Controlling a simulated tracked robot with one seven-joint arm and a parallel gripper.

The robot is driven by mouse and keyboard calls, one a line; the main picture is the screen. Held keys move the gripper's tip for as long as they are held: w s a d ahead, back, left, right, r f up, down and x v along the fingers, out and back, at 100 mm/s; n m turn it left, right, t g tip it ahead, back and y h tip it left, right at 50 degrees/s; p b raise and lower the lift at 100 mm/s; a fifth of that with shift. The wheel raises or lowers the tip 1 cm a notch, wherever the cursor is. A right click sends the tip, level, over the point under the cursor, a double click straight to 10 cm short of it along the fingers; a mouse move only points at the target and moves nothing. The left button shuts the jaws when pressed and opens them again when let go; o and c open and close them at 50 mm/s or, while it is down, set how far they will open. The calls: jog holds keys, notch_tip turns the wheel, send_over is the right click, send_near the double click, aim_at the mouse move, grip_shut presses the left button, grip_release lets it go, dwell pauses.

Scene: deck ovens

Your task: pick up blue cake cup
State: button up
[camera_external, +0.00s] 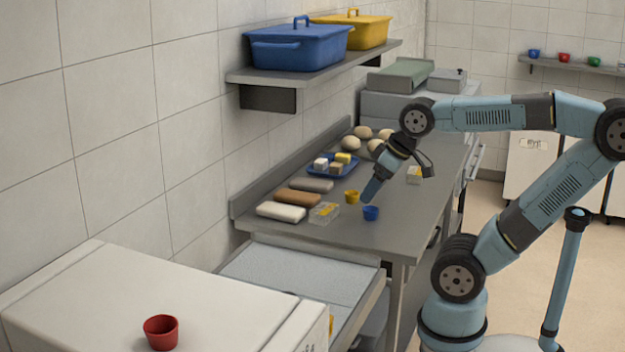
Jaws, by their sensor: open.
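The blue cake cup (371,213) stands upright on the grey metal worktop (400,236), near its front end. My gripper (371,190) points down and to the left, with its tip just above the blue cup in the picture. The jaws are small here, and I see nothing held between them. Whether the tip touches the cup is hard to tell from this angle. A yellow cup (352,196) stands just left of my gripper. Another small blue cup (533,53) is on the far wall shelf.
Loaves (280,212) and a clear box (324,212) lie left of the cup. A blue tray (322,173) with small blocks is behind. A red cup (161,332) stands on the white oven top. A shelf (330,62) with blue and yellow bins hangs above the worktop's left side.

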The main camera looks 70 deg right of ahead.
jog(key=n+g+h, duration=1.1)
jog(key=g, duration=0.2)
send_near(364, 210)
jog(key=x, duration=1.2)
jog(key=shift+s+d+f, duration=0.1)
jog(key=shift+s+d, duration=0.1)
jog(key=shift+s, duration=0.1)
jog(key=c, duration=1)
